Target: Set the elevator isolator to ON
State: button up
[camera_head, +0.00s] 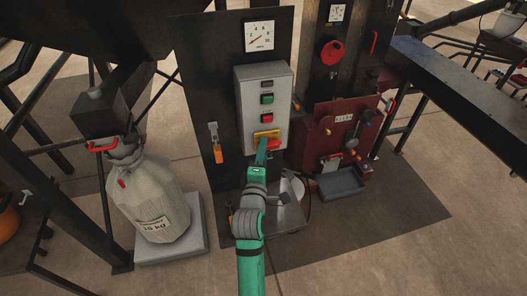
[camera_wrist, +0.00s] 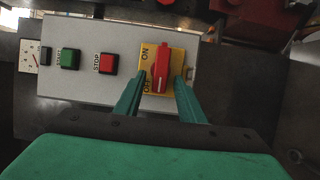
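The isolator is a red handle (camera_wrist: 160,67) on a yellow plate (camera_wrist: 174,57), low on a grey control box. In the wrist view the handle runs up and down the picture. ON is printed near its upper end and OFF near its lower left; a pale mark shows at its lower end, on the OFF side. My open gripper (camera_wrist: 160,78) has one green finger on each side of the handle, with yellow plate showing in the gaps. In the head view my gripper (camera_head: 262,150) partly hides the isolator; the yellow plate (camera_head: 266,134) shows above it.
Above the isolator the grey box (camera_head: 248,100) carries a red STOP button (camera_head: 267,118) and a green START button (camera_head: 267,99). An orange-handled lever (camera_head: 214,144) is on the dark panel at left. A dark red machine (camera_head: 335,130) stands close at right.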

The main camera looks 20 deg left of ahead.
jog(key=shift+d, duration=0.1)
grip_shut()
